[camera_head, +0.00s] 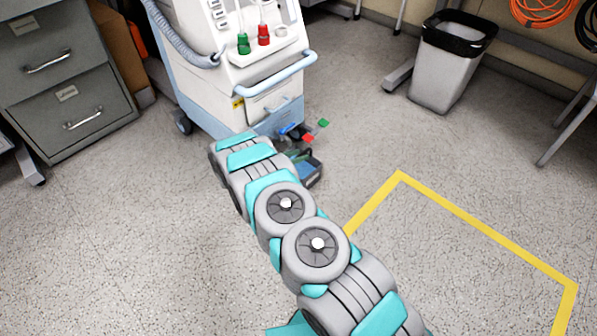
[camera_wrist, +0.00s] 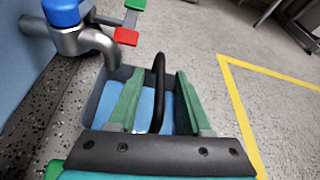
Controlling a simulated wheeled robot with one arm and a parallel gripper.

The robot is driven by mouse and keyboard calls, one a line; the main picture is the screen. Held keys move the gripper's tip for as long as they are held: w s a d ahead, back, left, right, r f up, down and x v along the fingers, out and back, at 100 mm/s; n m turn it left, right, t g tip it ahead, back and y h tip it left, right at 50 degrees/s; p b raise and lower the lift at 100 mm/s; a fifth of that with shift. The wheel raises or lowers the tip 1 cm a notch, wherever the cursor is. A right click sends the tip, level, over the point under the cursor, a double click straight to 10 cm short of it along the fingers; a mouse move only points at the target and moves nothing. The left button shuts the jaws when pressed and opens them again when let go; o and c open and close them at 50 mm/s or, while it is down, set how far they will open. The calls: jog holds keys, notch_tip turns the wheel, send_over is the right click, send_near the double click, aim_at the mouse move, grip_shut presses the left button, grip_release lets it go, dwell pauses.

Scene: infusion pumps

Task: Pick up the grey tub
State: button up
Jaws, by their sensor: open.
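The grey tub (camera_wrist: 97,101) stands in front of my gripper in the wrist view, with a blue inside and an upright black handle (camera_wrist: 158,88). In the head view a corner of the tub (camera_head: 313,173) shows at the foot of the white machine, partly hidden by my arm. My gripper (camera_wrist: 157,78) is open. Its two green fingers reach over the tub, one on each side of the handle, with gaps to it. In the head view my arm hides most of the gripper.
A metal tap with a blue knob (camera_wrist: 62,12) and red and green levers (camera_wrist: 127,36) is close to the tub's left. The white wheeled machine (camera_head: 245,85) stands behind. A yellow floor line (camera_head: 480,222) runs at the right. A grey bin (camera_head: 445,70) stands farther back.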

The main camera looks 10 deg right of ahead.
jog(key=shift+x, duration=0.75)
jog(key=shift+c, duration=0.2)
grip_shut()
dwell(0.6)
